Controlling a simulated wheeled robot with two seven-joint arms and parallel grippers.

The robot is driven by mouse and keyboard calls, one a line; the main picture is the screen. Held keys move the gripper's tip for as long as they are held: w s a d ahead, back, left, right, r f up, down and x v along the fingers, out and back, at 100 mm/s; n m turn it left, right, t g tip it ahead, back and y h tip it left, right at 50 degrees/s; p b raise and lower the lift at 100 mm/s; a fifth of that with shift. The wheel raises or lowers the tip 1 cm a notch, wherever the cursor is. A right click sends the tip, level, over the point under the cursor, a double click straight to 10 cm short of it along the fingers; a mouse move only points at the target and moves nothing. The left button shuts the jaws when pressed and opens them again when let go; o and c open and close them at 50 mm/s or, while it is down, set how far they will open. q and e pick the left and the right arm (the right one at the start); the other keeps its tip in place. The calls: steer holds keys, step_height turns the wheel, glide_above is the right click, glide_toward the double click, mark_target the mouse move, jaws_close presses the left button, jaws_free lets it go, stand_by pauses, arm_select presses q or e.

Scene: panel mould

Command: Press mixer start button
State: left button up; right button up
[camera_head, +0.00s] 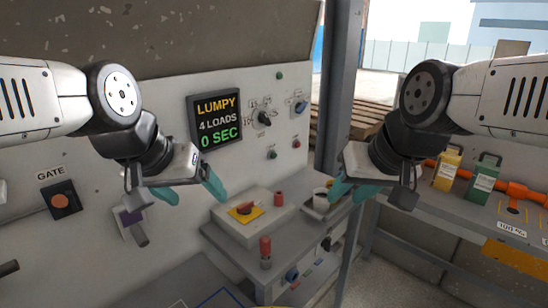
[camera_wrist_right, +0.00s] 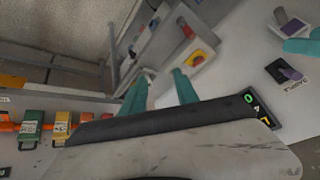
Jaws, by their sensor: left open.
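The white control panel carries a small green button (camera_head: 272,155), a red button (camera_head: 296,143) and another green button (camera_head: 279,76). No label for the mixer start is legible, so I cannot tell which button it is. A dark display (camera_head: 214,119) reads LUMPY, 4 LOADS, 0 SEC; it also shows in the right wrist view (camera_wrist_right: 262,106). My left gripper (camera_head: 188,190) is open, in front of the panel below the display. My right gripper (camera_head: 350,188) is open and empty, right of the panel; its teal fingers stand apart in the right wrist view (camera_wrist_right: 160,90). Neither visibly touches a button.
A box with a red knob on a yellow plate (camera_head: 244,209) stands on a ledge, with a red-topped post (camera_head: 265,250) before it. Yellow (camera_head: 448,170) and green (camera_head: 482,178) containers stand on the right bench. A grey post (camera_head: 335,90) rises behind.

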jaws_close()
stand_by(1.5)
